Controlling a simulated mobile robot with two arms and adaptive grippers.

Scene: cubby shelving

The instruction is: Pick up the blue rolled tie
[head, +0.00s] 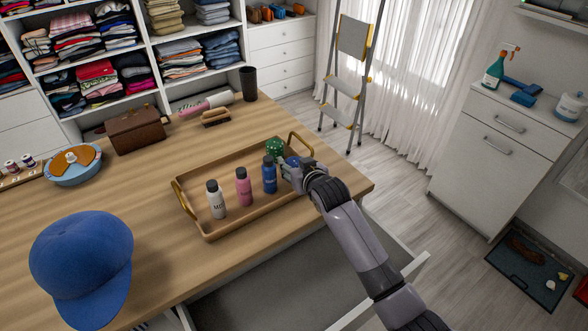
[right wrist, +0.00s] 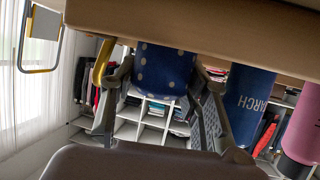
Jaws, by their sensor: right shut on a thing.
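The blue rolled tie (right wrist: 163,66), dark blue with pale dots, sits between the two fingers of my right gripper (right wrist: 158,88) in the right wrist view. The fingers are shut on it. In the head view my right gripper (head: 289,166) is at the right end of the wooden tray (head: 213,232), and the blue tie (head: 293,160) is mostly hidden by the fingers. I cannot tell whether the tie touches the tray floor. My left gripper is not in view.
A green rolled item (head: 275,147) lies just behind the gripper. Blue (head: 269,177), pink (head: 243,187) and white (head: 215,200) bottles stand in the tray, the blue one close to the gripper. A brass handle (head: 301,145) rises at the tray's right end. A blue cap (head: 80,255) lies front left.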

